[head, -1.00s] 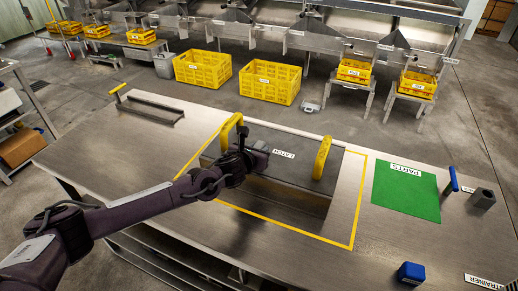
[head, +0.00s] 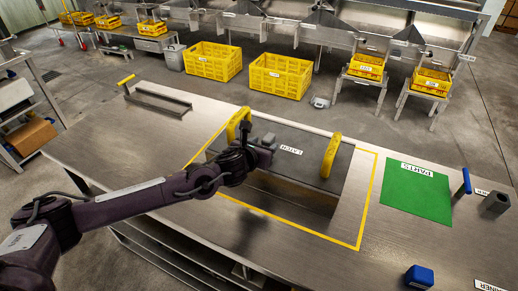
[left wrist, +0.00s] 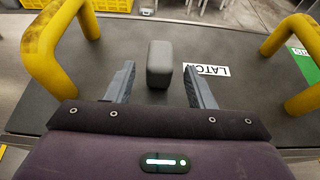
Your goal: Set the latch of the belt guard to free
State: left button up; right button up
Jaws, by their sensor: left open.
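The belt guard (head: 310,169) is a dark grey cover on the steel table, with a yellow handle at each end, the left one (head: 232,126) and the right one (head: 331,155). A white LATCH label (head: 291,151) lies on its top. The latch (left wrist: 159,63) is a grey block left of the label in the left wrist view; it also shows in the head view (head: 269,139). My left gripper (left wrist: 159,86) is open, its two fingers on either side of the latch's near end, with gaps on both sides. Whether it touches the latch cannot be told. My right gripper is not in view.
The yellow handles rise on both sides of my left gripper. A green PARTS mat (head: 416,188), a blue-handled tool (head: 464,183) and a blue block (head: 419,276) are at the table's right. Yellow crates (head: 280,78) stand on the floor behind.

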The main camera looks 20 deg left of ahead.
aim_at(271, 137)
pick_arm(q)
jog(key=shift+v, duration=2)
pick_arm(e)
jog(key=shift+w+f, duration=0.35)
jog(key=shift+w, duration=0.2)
pick_arm(q)
jog(key=shift+w+d+r+p, duration=0.1)
jog(key=shift+w+r+p, duration=0.05)
jog(key=shift+w, duration=0.3)
jog(key=shift+w+d+r+p, duration=0.1)
jog(key=shift+w+p, duration=0.05)
jog(key=shift+w, duration=0.25)
jog(key=shift+x, duration=0.95)
jog(key=shift+p+x, duration=0.7)
jog(key=shift+x, duration=2.55)
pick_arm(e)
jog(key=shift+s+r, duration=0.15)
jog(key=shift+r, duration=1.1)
pick_arm(q)
jog(key=shift+a, duration=0.1)
grip_shut()
